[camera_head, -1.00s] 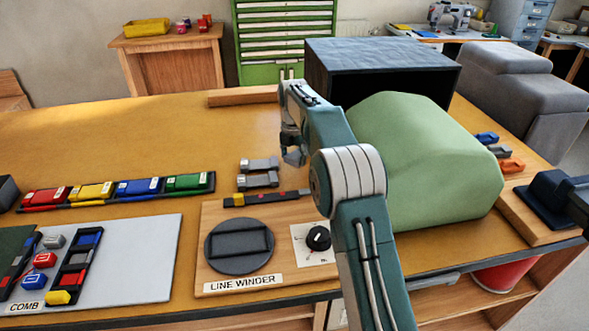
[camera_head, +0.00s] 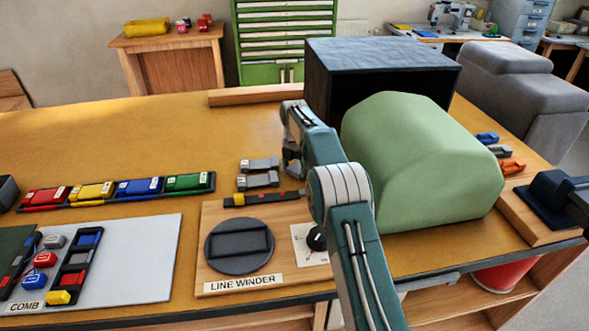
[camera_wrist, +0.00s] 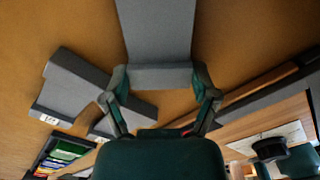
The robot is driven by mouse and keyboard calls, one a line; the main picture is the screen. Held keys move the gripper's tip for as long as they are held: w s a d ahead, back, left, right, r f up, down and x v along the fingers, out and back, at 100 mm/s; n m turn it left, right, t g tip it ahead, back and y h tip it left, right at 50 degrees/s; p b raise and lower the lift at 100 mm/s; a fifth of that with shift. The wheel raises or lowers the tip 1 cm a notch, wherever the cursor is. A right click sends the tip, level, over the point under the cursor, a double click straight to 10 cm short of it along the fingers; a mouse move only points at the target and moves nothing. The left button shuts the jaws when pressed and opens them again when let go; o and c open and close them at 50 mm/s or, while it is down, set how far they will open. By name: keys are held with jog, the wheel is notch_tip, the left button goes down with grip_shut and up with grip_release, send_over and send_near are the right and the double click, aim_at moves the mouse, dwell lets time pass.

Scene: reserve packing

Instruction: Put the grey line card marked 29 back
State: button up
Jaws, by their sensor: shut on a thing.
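My gripper (camera_wrist: 160,98) is shut on a grey line card (camera_wrist: 156,30) in the wrist view. The crossbar of the card lies between the two fingers and its body runs away toward the top of the picture. No number shows on it. In the head view my gripper (camera_head: 290,166) is low over the table, just right of two grey line cards; the held card cannot be made out there. The rear grey card (camera_head: 259,164) and the front grey card (camera_head: 258,180) lie one behind the other. A grey card with a small unreadable label (camera_wrist: 72,85) lies left of the held one in the wrist view.
The line winder board (camera_head: 212,278) with its round dark plate (camera_head: 240,252) is in front of my gripper. A rack of coloured cards (camera_head: 212,187) lies left. A green rounded block (camera_head: 420,160) and a dark box (camera_head: 380,55) stand right and behind.

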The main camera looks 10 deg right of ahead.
jog(key=o, duration=0.6)
jog(key=shift+o, duration=0.2)
notch_tip(320, 180, up, 7)
jog(key=shift+r, duration=0.2)
jog(key=s+d+r+m+t, duration=0.1)
jog(key=s+r+m+t, duration=0.2)
jog(key=s+r+m, duration=1.3)
jog(key=s+f+m+t, duration=0.1)
jog(key=s+m, duration=0.4)
jog(key=s, duration=1)
jog(key=s+d+f+m+t, duration=0.1)
jog(key=s+f+m, duration=0.3)
jog(key=s, duration=1.1)
jog(key=shift+s+d+f+m+t, duration=0.2)
jog(key=shift+m+t, duration=0.1)
jog(key=shift+m, duration=0.7)
jog(key=shift+w, duration=0.1)
